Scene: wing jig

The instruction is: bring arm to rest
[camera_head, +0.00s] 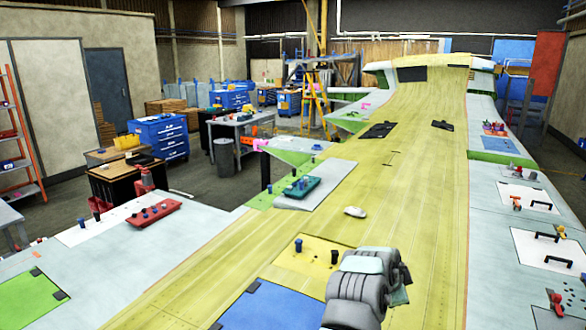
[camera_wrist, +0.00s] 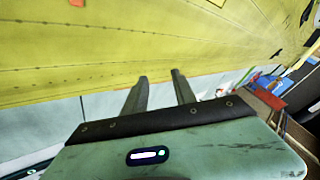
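My gripper (camera_wrist: 159,82) shows in the wrist view as two grey fingers standing apart, with nothing between them. The fingers point toward the yellow-green wing skin (camera_wrist: 110,55), and a strip of pale panel lies below it. I cannot tell how far the fingertips are from the surface. In the head view my arm (camera_head: 362,290) shows as grey, rounded links low in the middle, over the yellow-green wing skin (camera_head: 410,145). The fingers cannot be made out there.
A white mouse-shaped object (camera_head: 355,212) lies on the wing just beyond my arm. A blue peg (camera_head: 298,245) and a black peg (camera_head: 334,257) stand left of it. A teal tray (camera_head: 301,187) and a red tray (camera_head: 153,214) lie further left. Black handles (camera_head: 548,237) stand at right.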

